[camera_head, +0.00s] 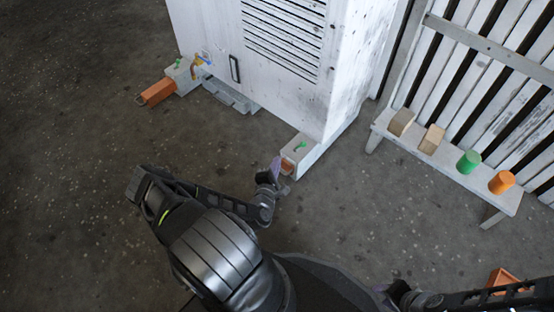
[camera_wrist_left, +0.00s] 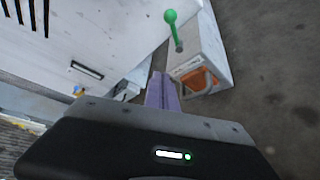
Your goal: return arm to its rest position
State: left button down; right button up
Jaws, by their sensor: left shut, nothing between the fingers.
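My left arm reaches in from the bottom in the head view. My left gripper (camera_head: 277,166) has purple fingers and is beside the near grey block (camera_head: 302,155) at the white housing's corner. In the left wrist view, the purple fingers (camera_wrist_left: 162,90) are together and empty. They point towards the housing's base, just left of the grey block (camera_wrist_left: 203,55). This block has a green-headed lever (camera_wrist_left: 171,28) and an orange piece (camera_wrist_left: 198,80) in its open end. Part of my right arm crosses the bottom right of the head view; its gripper is not visible.
The white louvred housing (camera_head: 270,60) stands at the back. Another grey block (camera_head: 181,78) with an orange part (camera_head: 157,92) is at its left. A white bench (camera_head: 450,165) at right holds wooden blocks and green and orange cylinders. The dark floor at left is clear.

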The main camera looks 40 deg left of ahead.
dwell(0.4)
